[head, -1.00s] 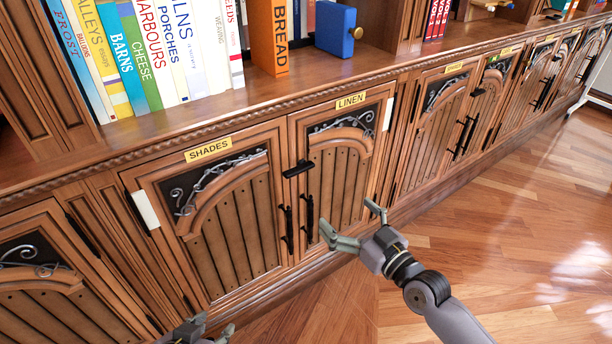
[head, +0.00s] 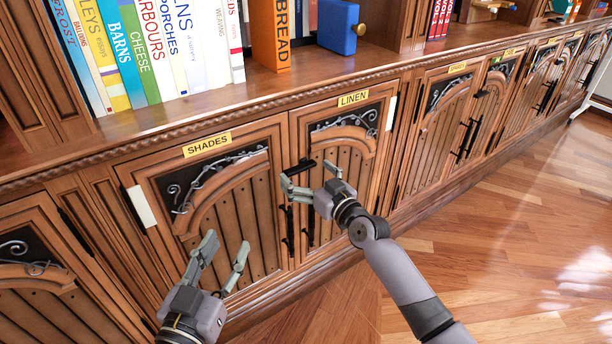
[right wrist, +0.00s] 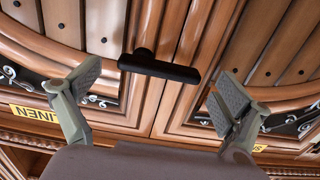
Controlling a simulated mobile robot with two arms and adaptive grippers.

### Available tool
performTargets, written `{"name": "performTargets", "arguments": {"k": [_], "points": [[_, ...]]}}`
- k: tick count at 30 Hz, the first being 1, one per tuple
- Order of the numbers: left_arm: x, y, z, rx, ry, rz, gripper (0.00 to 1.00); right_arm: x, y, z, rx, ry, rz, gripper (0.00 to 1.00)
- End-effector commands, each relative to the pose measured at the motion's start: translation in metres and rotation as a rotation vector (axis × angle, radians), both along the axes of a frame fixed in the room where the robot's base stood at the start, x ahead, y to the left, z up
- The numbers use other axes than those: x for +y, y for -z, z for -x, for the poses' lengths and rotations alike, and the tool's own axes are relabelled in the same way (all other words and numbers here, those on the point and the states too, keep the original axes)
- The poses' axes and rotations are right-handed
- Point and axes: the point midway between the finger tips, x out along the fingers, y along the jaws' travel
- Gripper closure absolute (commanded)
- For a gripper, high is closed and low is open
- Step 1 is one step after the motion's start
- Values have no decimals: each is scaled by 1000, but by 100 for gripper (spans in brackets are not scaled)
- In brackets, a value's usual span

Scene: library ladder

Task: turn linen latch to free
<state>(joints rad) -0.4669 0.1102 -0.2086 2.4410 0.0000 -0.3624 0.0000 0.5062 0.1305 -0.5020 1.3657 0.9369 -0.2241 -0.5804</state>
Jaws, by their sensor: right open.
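The linen latch (head: 299,168) is a short black bar near the top of the seam between the SHADES door (head: 230,225) and the LINEN door (head: 350,160). It lies across the seam. In the right wrist view the latch (right wrist: 160,68) shows a round pivot on the LINEN side. My right gripper (head: 305,173) is open at the latch; in its wrist view the gripper (right wrist: 158,85) has a fingertip to each side of the bar, with nothing between them but the bar beyond. Contact cannot be told. My left gripper (head: 227,247) is open and empty in front of the SHADES door.
A yellow LINEN label (head: 353,99) and a SHADES label (head: 206,145) mark the doors. Books (head: 150,50) and a blue box (head: 338,27) stand on the shelf above. The wood floor (head: 500,220) is clear.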

Motion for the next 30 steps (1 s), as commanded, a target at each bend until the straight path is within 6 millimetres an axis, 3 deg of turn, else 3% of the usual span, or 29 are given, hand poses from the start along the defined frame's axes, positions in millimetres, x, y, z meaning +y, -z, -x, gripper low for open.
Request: {"name": "performTargets", "arguments": {"k": [11, 30], "points": [[-1, -6, 0, -32, 2, 9, 60, 2, 0, -3, 0, 0, 0, 5], [-1, -6, 0, -31, 2, 8, 60, 2, 0, -3, 1, 0, -1, 48]]}}
